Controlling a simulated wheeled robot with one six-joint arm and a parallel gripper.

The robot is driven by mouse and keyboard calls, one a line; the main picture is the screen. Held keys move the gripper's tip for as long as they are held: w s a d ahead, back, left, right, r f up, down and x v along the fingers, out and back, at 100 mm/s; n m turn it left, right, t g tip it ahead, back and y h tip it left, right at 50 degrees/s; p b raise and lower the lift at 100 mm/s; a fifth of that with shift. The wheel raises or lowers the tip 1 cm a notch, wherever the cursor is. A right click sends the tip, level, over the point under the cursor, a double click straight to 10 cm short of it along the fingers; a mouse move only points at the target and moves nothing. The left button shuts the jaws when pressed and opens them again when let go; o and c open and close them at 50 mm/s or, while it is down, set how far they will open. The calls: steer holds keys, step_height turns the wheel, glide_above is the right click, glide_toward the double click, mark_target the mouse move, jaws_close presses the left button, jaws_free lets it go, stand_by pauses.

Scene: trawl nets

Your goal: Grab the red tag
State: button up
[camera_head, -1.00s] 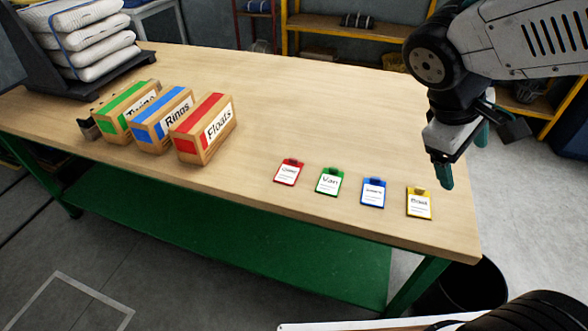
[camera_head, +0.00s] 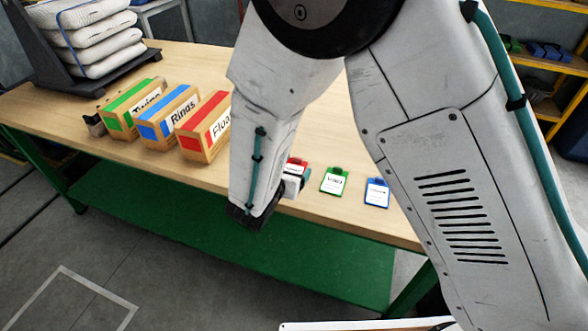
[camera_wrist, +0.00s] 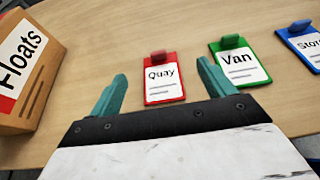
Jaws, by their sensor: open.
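The red tag (camera_wrist: 164,78) lies on the table and reads "Quay" in the wrist view. It is a small red clipboard with a white label and a red clip at its top. In the head view only its upper part (camera_head: 297,162) shows, the rest hidden behind my wrist. My gripper (camera_wrist: 162,88) is open, with its two teal fingers on either side of the red tag in the wrist view. Nothing is between the fingers that they touch; their height above the table is hard to tell.
A green "Van" tag (camera_wrist: 240,63) lies close to the right of the red tag, with a blue tag (camera_wrist: 303,45) beyond. The "Floats" box (camera_wrist: 28,73) stands to the left. Bare tabletop (camera_wrist: 120,35) lies behind the tags. The yellow tag is hidden.

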mark_target(297, 160)
steer(key=x, duration=0.7)
steer(key=shift+w+a+f, duration=0.1)
steer(key=shift+w+f, duration=0.05)
steer(key=shift+f, duration=0.1)
steer(key=c, duration=1.1)
